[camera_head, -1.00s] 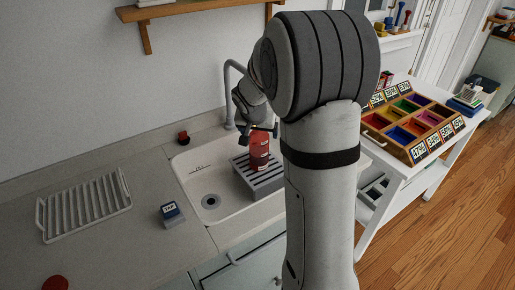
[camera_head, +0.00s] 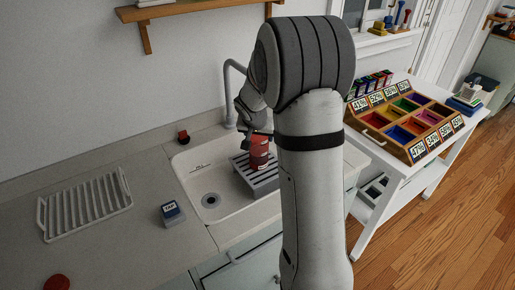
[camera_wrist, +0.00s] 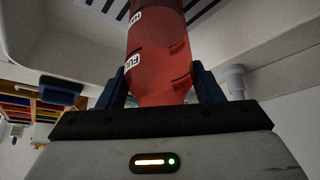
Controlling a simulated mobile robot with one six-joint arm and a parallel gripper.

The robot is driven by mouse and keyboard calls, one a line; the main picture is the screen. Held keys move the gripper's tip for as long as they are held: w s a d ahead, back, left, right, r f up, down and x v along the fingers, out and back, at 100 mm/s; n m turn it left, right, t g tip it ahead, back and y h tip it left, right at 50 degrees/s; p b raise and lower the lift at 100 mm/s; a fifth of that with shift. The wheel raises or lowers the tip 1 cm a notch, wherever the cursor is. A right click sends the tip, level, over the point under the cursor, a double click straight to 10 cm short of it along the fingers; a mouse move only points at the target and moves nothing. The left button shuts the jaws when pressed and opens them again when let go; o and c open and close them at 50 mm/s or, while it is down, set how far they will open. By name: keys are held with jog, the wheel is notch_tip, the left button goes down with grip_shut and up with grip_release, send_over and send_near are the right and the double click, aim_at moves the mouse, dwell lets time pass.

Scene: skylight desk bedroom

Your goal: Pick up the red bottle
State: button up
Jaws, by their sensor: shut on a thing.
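The red bottle (camera_head: 259,153) is upright at the grey slatted rack (camera_head: 264,181) in the white sink (camera_head: 207,178). I cannot tell whether its base touches the rack. My gripper (camera_head: 258,134) is at the bottle's upper part, partly hidden by my arm. In the wrist view the red bottle (camera_wrist: 158,55) stands between the two dark blue fingers of my gripper (camera_wrist: 161,88), which are shut on it. Dark print and white labels show on the bottle.
A grey faucet (camera_head: 231,90) rises behind the sink. A drying rack (camera_head: 84,205) and a small labelled block (camera_head: 172,213) are on the counter to the left. A wooden tray of coloured compartments (camera_head: 408,122) stands on a white table to the right.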

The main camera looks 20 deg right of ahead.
jog(key=c, duration=1)
jog(key=shift+r, duration=0.2)
